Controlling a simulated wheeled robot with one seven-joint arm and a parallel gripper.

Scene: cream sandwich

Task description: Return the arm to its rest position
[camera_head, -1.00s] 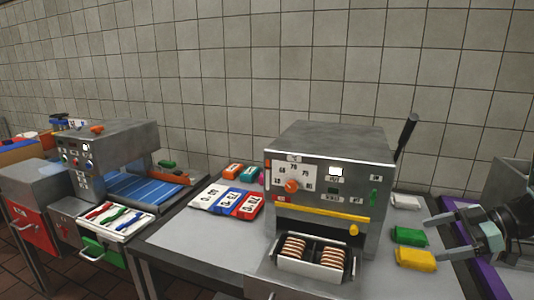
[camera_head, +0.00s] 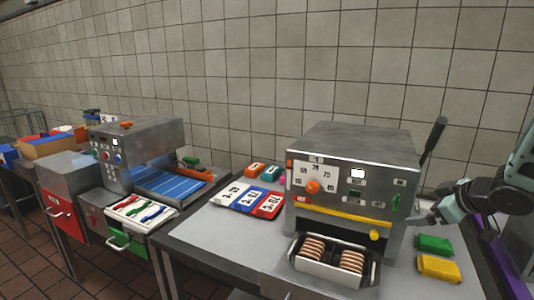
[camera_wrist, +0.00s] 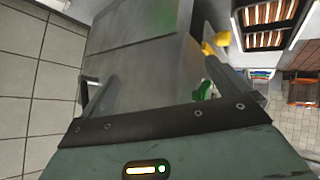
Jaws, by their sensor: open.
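My gripper (camera_head: 433,212) is open and empty at the right of the head view, beside the right side of the grey machine (camera_head: 355,150). It is raised above the green block (camera_head: 434,243) and the yellow block (camera_head: 439,268) on the table. In the wrist view the two fingers of my gripper (camera_wrist: 165,95) are spread apart, with the machine's grey casing (camera_wrist: 140,45) beyond them. Nothing is seen between the fingers.
A tray with two rows of sliced sandwich pieces (camera_head: 312,250) sits at the machine's front. A dark lever (camera_head: 434,138) stands up at its right. Labelled white, blue and red packs (camera_head: 248,198) lie to its left. A second machine (camera_head: 135,150) stands further left.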

